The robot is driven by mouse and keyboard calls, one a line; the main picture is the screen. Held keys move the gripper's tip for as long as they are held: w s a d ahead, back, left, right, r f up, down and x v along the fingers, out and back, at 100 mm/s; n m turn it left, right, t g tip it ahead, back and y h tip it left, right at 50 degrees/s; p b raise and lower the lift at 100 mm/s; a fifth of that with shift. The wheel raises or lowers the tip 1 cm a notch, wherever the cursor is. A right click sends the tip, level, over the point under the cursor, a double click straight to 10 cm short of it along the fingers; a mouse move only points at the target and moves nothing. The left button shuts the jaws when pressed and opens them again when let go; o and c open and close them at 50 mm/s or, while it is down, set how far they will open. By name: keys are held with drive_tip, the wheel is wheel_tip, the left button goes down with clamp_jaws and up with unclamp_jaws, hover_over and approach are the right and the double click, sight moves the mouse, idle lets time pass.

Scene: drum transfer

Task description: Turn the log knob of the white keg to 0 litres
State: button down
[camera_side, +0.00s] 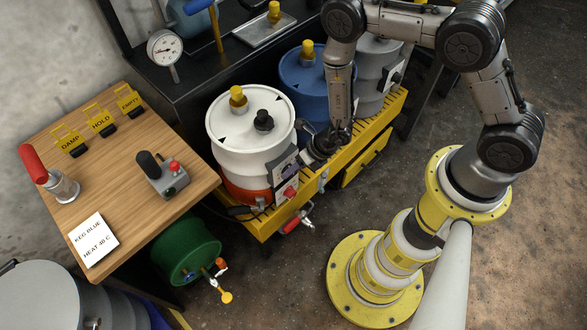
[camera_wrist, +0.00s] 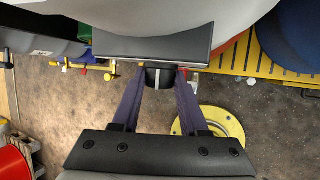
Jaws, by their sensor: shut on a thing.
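The white keg (camera_side: 235,148) stands on the yellow slatted stand in the side view, with an orange-red band near its base. A grey panel (camera_side: 284,170) is fixed to its side facing my arm, with a red knob (camera_side: 290,192) low on it. My gripper (camera_side: 312,157) is at the upper part of this panel. In the wrist view my gripper (camera_wrist: 161,80) is shut on a dark round knob (camera_wrist: 160,76) with a pale line, just below the dark panel edge (camera_wrist: 150,48). The knob's scale and reading are hidden in both views.
The blue keg (camera_side: 303,78) and a grey keg (camera_side: 375,80) stand farther along the yellow stand (camera_side: 345,150). A wooden table (camera_side: 120,150) with levers, tags and a note (camera_side: 93,240) is at left. A green drum (camera_side: 185,250) lies below it.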

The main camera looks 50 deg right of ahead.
drive_tip(key=shift+c, duration=2.2)
unclamp_jaws()
drive_tip(key=v, duration=1.3)
drive_tip(key=shift+s+d+r, duration=0.15)
drive_tip(key=shift+d+r, duration=0.05)
drive_tip(key=shift+r, duration=0.1)
